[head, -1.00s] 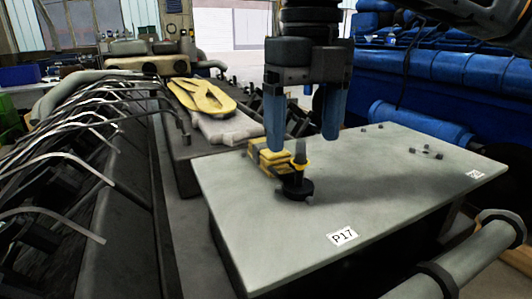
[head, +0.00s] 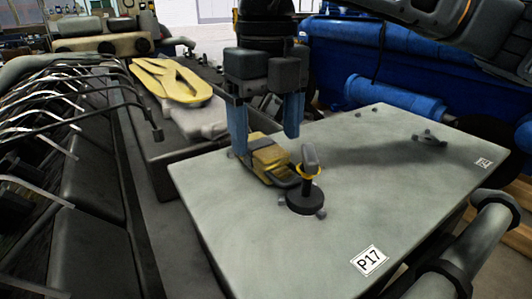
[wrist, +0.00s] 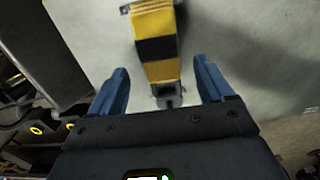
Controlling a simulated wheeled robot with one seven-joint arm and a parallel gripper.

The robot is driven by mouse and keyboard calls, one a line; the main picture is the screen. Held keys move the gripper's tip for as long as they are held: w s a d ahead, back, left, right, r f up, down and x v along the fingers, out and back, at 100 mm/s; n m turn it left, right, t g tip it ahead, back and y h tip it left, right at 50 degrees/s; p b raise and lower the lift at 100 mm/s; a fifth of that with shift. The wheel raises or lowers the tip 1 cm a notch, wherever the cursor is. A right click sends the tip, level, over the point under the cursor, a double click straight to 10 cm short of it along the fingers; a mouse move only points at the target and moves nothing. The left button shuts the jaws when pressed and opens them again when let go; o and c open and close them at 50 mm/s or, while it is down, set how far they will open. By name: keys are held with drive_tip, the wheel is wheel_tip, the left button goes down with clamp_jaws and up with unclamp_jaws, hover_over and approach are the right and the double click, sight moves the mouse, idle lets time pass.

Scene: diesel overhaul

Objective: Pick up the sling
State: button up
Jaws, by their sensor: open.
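A yellow bundle with a black band, likely the sling, lies on the grey plate (head: 400,200) near its far left edge, as seen in the head view (head: 272,160). In the wrist view the bundle (wrist: 160,71) runs from the top edge down between my fingers. A dark loop at its near end reaches toward a black post with a yellow ring (head: 308,176). My gripper (head: 266,143) is open and empty, with one blue finger on each side of the bundle in the picture. In the wrist view the gripper (wrist: 161,82) shows a gap on both sides. Whether the fingers touch the plate is unclear.
A flat yellow looped piece (head: 172,80) lies on the dark engine block behind. Curved metal pipes (head: 60,110) stand at left. A blue engine (head: 340,60) stands behind at right. Small bolts (head: 428,138) sit on the plate; its right half is mostly clear.

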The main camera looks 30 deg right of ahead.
sight(267, 148)
drive_tip(key=shift+f+p, duration=0.45)
drive_tip(key=shift+f, duration=1.45)
drive_tip(key=shift+c, duration=0.2)
drive_tip(key=c, duration=1.2)
